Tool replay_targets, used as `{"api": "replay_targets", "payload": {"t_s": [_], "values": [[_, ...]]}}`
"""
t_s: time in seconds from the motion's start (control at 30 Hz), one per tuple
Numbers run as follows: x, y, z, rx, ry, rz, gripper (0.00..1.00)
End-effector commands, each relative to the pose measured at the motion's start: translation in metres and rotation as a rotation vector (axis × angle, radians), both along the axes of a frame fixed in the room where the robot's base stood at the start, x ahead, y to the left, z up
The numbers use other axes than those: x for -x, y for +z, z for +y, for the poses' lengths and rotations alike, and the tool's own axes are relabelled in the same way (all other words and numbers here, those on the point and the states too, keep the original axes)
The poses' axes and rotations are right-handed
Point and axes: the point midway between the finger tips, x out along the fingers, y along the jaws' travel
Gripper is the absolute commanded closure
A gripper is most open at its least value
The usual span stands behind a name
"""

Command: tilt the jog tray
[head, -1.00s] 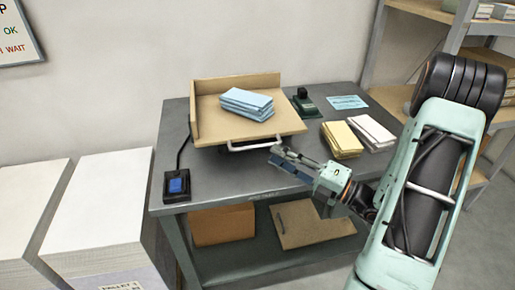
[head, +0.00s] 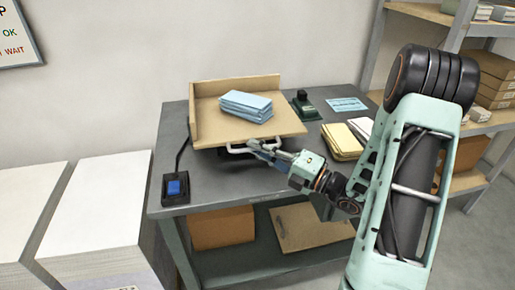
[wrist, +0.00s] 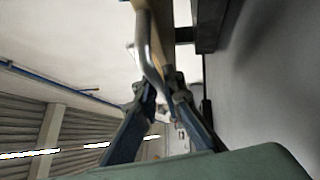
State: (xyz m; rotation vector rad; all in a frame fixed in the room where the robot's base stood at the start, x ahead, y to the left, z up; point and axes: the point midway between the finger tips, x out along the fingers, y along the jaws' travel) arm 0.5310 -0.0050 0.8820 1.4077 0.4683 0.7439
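The jog tray (head: 203,128) is a tan, open-fronted tray with low walls at its back and left, standing on the grey table. A stack of light-blue paper (head: 246,106) lies on it. A pale bar handle (head: 236,151) runs along its front edge. My gripper (head: 261,149) is at the right part of this handle, coming from the right. In the wrist view the metal handle (wrist: 145,45) passes between my two close-set fingertips (wrist: 160,92), which appear shut on it. The tray's underside is mostly hidden.
A black box with a blue button (head: 175,187) sits at the table's left front. Cream and white paper stacks (head: 342,141), a dark green device (head: 302,102) and a blue card (head: 347,104) lie right of the tray. Tall paper piles (head: 100,210) stand left of the table.

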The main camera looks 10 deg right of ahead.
Motion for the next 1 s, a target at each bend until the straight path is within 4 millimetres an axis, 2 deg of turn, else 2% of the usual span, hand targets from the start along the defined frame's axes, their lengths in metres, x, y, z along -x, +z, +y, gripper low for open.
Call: {"api": "replay_targets", "payload": {"t_s": [0.43,1.0], "values": [[0.0,0.001,0.0,0.001,0.0,0.004,1.0],[-0.004,0.033,0.0,0.0,0.001,0.136,1.0]]}}
